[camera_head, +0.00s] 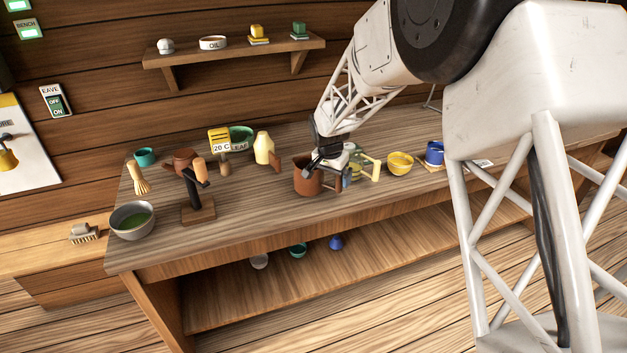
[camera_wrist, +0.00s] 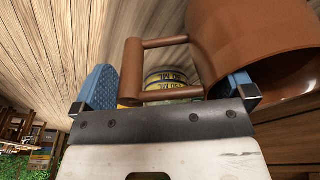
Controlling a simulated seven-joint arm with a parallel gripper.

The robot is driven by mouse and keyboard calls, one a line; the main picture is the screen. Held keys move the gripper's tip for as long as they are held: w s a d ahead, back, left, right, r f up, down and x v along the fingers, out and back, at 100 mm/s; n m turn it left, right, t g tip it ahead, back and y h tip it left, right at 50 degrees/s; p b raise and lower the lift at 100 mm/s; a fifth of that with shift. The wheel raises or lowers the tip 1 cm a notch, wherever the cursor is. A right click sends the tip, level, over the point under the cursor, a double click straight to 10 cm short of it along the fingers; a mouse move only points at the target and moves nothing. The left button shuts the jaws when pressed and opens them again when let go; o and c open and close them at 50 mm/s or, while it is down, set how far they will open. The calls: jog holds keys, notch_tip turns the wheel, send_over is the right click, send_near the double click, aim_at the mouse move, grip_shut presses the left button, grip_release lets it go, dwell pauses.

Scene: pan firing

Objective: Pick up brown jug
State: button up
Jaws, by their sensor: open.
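The brown jug (camera_head: 304,180) stands on the workbench, near its front edge and left of my gripper (camera_head: 328,177). In the wrist view the jug (camera_wrist: 240,40) fills the upper right, with its open mouth toward the right. Its squared handle (camera_wrist: 134,70) lies between the two blue-padded fingers of my gripper (camera_wrist: 170,90). My gripper is open. The left finger is apart from the handle; the right finger overlaps the jug's wall near the rim, and I cannot tell whether it touches. My gripper hides part of the jug in the head view.
A glass jar with a yellow label (camera_wrist: 170,80) shows behind the handle. Right of my gripper are a yellow bowl (camera_head: 399,163) and a blue mug (camera_head: 434,153). A cream bottle (camera_head: 263,148) stands to the left. The bench front (camera_head: 250,213) is bare left of the jug.

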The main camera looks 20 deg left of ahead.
dwell(0.3)
jog(key=c, duration=1)
jog(key=shift+c, duration=0.2)
jog(key=shift+r, duration=0.1)
jog(key=shift+r, duration=4.95)
jog(key=shift+w, duration=0.1)
